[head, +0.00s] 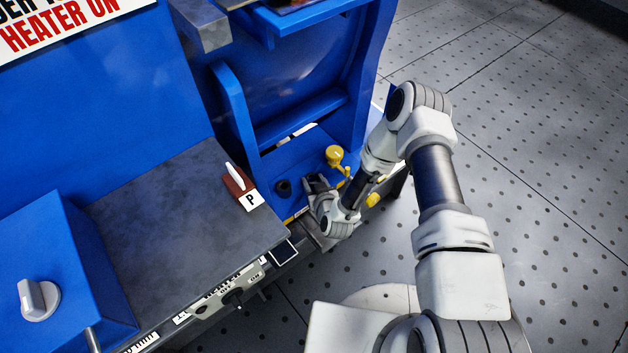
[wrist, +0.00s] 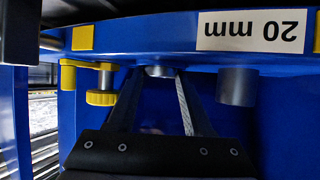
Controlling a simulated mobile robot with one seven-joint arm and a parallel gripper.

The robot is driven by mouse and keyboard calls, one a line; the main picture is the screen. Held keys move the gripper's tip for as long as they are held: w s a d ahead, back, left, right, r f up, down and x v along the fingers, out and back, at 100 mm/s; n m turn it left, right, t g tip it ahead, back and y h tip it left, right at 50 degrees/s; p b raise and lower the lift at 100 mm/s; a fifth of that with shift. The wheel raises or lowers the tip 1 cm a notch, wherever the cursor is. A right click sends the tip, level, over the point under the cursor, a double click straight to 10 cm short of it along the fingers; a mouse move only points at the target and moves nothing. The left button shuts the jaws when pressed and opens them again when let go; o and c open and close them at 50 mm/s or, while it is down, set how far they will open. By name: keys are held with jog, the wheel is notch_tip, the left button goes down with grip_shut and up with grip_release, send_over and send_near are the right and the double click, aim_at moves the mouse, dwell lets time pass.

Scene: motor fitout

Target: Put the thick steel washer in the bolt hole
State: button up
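My gripper (head: 311,184) is low beside the blue frame in the head view. In the wrist view its two dark fingers (wrist: 158,82) stand apart. A small round grey metal piece (wrist: 160,72) shows between the fingertips, at the edge of a blue plate. I cannot tell whether this piece is the thick steel washer, or whether the fingers touch it. A grey cylinder (wrist: 237,87) stands to its right. A dark round piece (head: 283,187) sits on the blue ledge left of my gripper in the head view. I cannot make out the bolt hole for certain.
A yellow knob (wrist: 102,98) is close left of the fingers. An upside-down "20 mm" label (wrist: 251,31) is on the blue plate. Another yellow knob (head: 334,155) stands behind my gripper. The dark bench top (head: 165,225) holds a brown block marked P (head: 240,185). Floor at right is clear.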

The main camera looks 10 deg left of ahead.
jog(key=shift+d+p, duration=0.1)
jog(key=shift+p, duration=0.25)
jog(key=p+v, duration=0.4)
jog(key=v, duration=0.8)
jog(key=w+d+r+g, duration=0.2)
jog(key=w+r, duration=0.8)
jog(key=r, duration=0.2)
jog(key=d+r+h, duration=0.2)
jog(key=d+r, duration=0.2)
jog(key=r, duration=0.5)
jog(key=d+r+h, duration=0.1)
jog(key=d+r, duration=0.3)
jog(key=r, duration=0.4)
jog(key=s+d+r+m+g+h, duration=0.1)
jog(key=s+d+r, duration=0.25)
jog(key=r, duration=0.25)
jog(key=s+d+r+m+g+h, duration=0.1)
jog(key=s+d+r+m, duration=0.1)
jog(key=s+r, duration=0.4)
jog(key=s+d+r+m, duration=0.1)
jog(key=s+r, duration=0.2)
jog(key=s, duration=0.4)
jog(key=s+d+r+m+g, duration=0.1)
jog(key=s+d+r, duration=0.1)
jog(key=s+r, duration=0.2)
jog(key=s, duration=0.3)
jog(key=shift+s+d+r+g, duration=0.2)
jog(key=shift+s+r+g, duration=0.1)
jog(key=shift+s+r, duration=0.05)
